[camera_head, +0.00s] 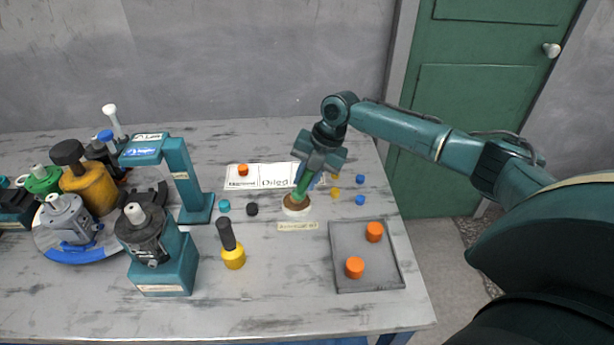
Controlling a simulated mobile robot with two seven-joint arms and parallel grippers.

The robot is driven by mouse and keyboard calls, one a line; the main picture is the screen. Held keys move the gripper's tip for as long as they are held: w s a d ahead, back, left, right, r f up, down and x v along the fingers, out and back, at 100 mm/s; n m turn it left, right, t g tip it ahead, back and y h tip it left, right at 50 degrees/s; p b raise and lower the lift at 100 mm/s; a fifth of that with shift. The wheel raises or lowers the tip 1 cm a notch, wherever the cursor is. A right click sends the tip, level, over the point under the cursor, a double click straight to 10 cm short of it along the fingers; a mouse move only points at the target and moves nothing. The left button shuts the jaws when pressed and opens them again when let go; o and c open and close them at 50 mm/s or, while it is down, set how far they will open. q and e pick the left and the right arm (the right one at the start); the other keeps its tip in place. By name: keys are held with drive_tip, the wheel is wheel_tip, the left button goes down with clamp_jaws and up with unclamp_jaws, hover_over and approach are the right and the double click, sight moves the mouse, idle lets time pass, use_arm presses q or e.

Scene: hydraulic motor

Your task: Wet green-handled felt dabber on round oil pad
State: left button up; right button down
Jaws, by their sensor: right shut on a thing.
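My right gripper (312,172) points down over the middle right of the table and is shut on the green-handled felt dabber (301,188). The dabber is slightly tilted, its lower end at the brown top of the round oil pad (297,204). It looks to be touching the pad, but I cannot tell for certain. The pad sits in a low pale dish behind a small label. The felt tip itself is hidden or too small to make out. My left gripper is not in view.
A grey tray (345,278) with two orange caps lies at the right front. A white labelled card (262,183) lies behind the pad. A yellow bottle (233,257), a teal stand (190,190) and a loaded carousel (72,254) stand left. Small blue and yellow pieces lie right of the pad.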

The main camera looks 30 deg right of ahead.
drive_tip(key=shift+r+p, duration=0.6)
drive_tip(key=shift+p, duration=0.05)
drive_tip(key=shift+r+p, duration=0.3)
drive_tip(key=shift+r, duration=0.05)
wheel_tip(320, 180, up, 2)
drive_tip(key=shift+r+p, duration=0.1)
drive_tip(key=shift+p, duration=0.85)
drive_tip(key=shift+r+p, duration=0.8)
drive_tip(key=shift+r, duration=0.1)
drive_tip(key=shift+r+p, duration=0.4)
drive_tip(key=shift+r, duration=0.15)
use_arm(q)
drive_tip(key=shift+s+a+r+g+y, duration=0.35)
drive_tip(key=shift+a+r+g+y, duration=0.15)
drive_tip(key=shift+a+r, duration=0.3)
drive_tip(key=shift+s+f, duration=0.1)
